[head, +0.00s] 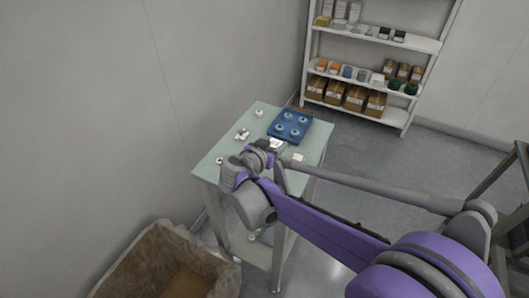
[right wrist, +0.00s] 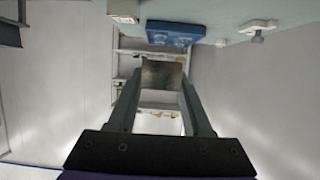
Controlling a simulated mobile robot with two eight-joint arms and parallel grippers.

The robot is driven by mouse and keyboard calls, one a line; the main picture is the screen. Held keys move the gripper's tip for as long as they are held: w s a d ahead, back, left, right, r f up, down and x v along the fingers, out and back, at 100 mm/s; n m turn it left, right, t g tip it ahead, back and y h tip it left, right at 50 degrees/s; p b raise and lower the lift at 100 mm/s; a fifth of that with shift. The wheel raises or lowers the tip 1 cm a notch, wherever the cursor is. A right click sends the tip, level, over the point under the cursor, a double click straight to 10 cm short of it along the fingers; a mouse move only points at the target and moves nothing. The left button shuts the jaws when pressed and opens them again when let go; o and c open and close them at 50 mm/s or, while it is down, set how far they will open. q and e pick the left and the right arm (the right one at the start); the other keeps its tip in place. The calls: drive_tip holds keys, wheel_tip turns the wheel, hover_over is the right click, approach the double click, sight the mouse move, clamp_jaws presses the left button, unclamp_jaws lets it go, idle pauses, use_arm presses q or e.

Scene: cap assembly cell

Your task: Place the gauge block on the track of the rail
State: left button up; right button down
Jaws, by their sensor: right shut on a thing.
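My right gripper (right wrist: 160,76) is shut on a dark, brownish metallic block, which I take to be the gauge block (right wrist: 162,73), held between the fingertips. In the head view my right arm reaches over the near part of the table, and its wrist hides the fingers and the block. The held block appears apart from the table in the right wrist view. I cannot pick out the rail or its track with certainty; a white piece (head: 276,145) lies beside the wrist, partly covered. My left gripper is not in view.
The pale green table (head: 228,158) carries a blue tray (head: 303,139) with round parts, and several small white pieces, one a cluster (head: 242,134). A stocked shelf (head: 415,42) stands behind.

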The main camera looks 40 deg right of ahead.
sight(274, 169)
wheel_tip(274, 169, down, 8)
drive_tip(key=shift+a+f+b, duration=0.1)
drive_tip(key=shift+f+b, duration=0.15)
drive_tip(key=shift+b, duration=0.45)
drive_tip(key=shift+s, duration=0.1)
drive_tip(key=c, duration=0.8)
unclamp_jaws()
drive_tip(key=shift+f, duration=0.2)
drive_tip(key=o, duration=0.5)
drive_tip(key=shift+r, duration=0.1)
